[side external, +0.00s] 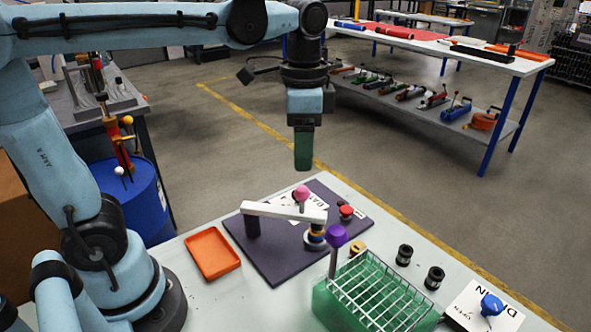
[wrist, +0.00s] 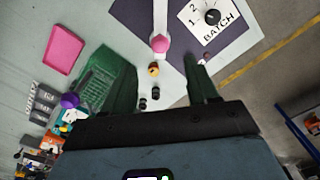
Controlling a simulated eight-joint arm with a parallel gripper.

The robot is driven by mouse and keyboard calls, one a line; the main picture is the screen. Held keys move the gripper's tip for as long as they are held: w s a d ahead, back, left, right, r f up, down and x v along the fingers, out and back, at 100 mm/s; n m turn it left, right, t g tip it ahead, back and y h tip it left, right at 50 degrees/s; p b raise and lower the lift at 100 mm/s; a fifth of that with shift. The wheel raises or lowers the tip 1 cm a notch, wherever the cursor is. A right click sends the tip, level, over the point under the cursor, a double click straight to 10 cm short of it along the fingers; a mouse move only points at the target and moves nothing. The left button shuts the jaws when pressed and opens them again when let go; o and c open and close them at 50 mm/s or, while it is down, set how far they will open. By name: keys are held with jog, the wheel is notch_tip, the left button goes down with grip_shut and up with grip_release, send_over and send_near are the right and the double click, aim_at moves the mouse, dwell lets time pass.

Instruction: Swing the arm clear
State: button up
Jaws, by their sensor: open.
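A white swing bar (side external: 280,211) lies level on a dark post (side external: 252,226) on the dark plate (side external: 262,258). A pink knob (side external: 301,193) stands up near its right end. That end is above a post stacked with coloured rings (side external: 315,238), partly hidden under the bar. My gripper (side external: 303,168) hangs pointing down above the pink knob, apart from it. In the wrist view my gripper (wrist: 160,80) is open with nothing between its fingers. The pink knob (wrist: 161,43) and the bar (wrist: 160,15) show beyond the fingertips.
An orange tray (side external: 212,252) is at left, black spools (side external: 404,255) at right. A BATCH card (wrist: 213,24) and red knob (side external: 346,211) are near the bar; a blue knob (side external: 491,304) is front right.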

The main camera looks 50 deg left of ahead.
aim_at(302, 192)
notch_tip(302, 192, down, 12)
jog(key=shift+f, duration=0.15)
dwell(0.6)
grip_shut()
dwell(0.3)
